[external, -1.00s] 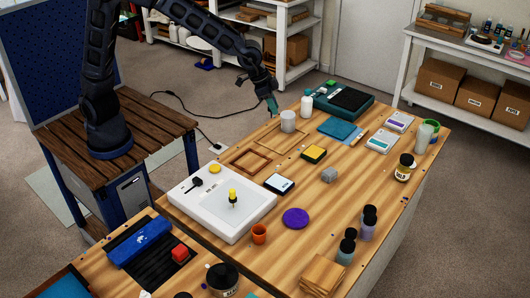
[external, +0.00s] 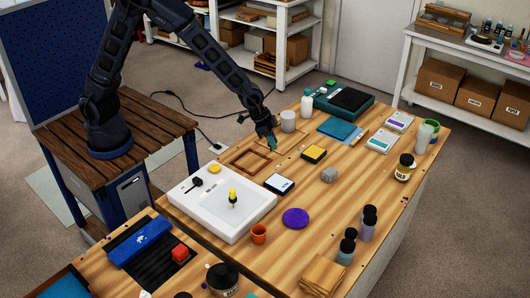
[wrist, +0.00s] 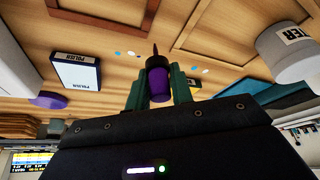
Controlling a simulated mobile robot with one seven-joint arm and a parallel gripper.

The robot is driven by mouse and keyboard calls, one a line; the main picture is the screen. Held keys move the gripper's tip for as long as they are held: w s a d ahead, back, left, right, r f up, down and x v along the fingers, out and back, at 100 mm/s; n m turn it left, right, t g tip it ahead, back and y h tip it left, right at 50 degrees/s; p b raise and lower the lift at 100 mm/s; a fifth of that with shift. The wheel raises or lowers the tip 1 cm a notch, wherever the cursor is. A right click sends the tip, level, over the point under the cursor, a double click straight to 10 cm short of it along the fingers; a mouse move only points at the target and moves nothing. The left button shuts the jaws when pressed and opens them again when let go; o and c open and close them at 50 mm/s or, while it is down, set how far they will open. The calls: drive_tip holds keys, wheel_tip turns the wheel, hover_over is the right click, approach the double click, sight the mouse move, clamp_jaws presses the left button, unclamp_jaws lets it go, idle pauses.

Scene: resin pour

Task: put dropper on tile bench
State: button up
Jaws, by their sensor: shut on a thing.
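My gripper (external: 272,144) is over the wooden workbench (external: 335,215), near the thin wooden frames at its left edge. In the wrist view my gripper (wrist: 158,88) has its green fingers shut on a purple, dark-topped piece with a thin pointed tip, which I take to be the dropper (wrist: 158,84). The tip points away from my wrist. In the external view the dropper is too small to make out. No bench is marked as the tile bench, so I cannot tell which surface it is.
A grey-white cup (external: 288,121) stands just behind my gripper. A white panel (external: 210,222) bears a yellow-topped piece (external: 233,197). Bare wood lies around the purple disc (external: 296,218).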

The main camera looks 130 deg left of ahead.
drive_tip(key=shift+f, duration=1.35)
drive_tip(key=shift+f, duration=0.15)
drive_tip(key=o, duration=0.9)
